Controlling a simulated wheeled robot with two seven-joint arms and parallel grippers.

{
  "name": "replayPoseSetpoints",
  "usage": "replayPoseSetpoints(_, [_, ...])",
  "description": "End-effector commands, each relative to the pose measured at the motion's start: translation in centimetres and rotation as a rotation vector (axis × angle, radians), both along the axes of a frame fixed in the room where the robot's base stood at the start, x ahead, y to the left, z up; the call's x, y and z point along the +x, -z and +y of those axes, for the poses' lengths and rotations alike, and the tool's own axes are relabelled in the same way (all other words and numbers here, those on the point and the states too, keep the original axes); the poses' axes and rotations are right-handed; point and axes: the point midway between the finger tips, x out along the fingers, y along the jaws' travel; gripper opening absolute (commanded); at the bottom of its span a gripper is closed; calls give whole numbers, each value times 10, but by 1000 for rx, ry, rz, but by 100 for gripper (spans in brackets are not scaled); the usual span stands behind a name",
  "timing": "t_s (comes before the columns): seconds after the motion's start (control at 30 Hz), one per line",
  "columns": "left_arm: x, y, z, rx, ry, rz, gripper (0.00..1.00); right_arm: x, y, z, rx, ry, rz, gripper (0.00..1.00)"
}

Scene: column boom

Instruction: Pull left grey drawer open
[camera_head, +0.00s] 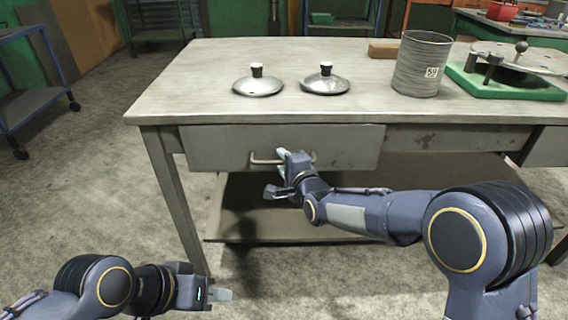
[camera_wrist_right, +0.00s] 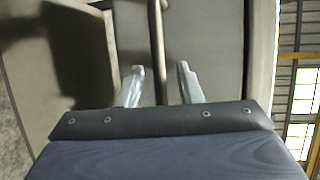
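The left grey drawer (camera_head: 345,146) is under the near left part of the table top, its front close below the edge. Its bar handle (camera_head: 262,159) is on the front; in the right wrist view the handle (camera_wrist_right: 158,45) runs between my fingers. My right gripper (camera_head: 282,172) is at the handle, and in the right wrist view its two fingers (camera_wrist_right: 160,72) are apart, one on each side of the bar. I see no clear contact with the bar. My left gripper (camera_head: 222,295) is low at the front left, over the floor and away from the drawer; its finger gap is hidden.
The table top (camera_head: 190,85) holds two metal lids (camera_head: 258,84) (camera_head: 325,82), a grey metal can (camera_head: 422,65), a wooden block (camera_head: 383,49) and a green-based device (camera_head: 505,80). A lower shelf (camera_head: 240,222) lies beneath. A blue cart (camera_head: 35,100) stands left; the floor between is clear.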

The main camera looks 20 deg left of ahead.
Motion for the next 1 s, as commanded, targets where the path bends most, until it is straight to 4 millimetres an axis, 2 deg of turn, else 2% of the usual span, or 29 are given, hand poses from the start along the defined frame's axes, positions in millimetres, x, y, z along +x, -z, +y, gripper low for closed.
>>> replayPoseSetpoints(0.2, [0, 0, 0, 0, 0, 0, 36, 0, 0, 0, -1, 0, 1, 32])
replayPoseSetpoints(0.47, [0, 0, 0, 0, 0, 0, 36, 0, 0, 0, 0, 0, 0, 0])
replayPoseSetpoints(0.83, [0, 1, 0, 0, 0, 0, 36, -1, 1, 0, -1, 0, 1, 0])
replayPoseSetpoints(1.0, [0, 7, 0, 0, 0, 0, 36, -14, 2, -4, 0, -1, 0, 0])
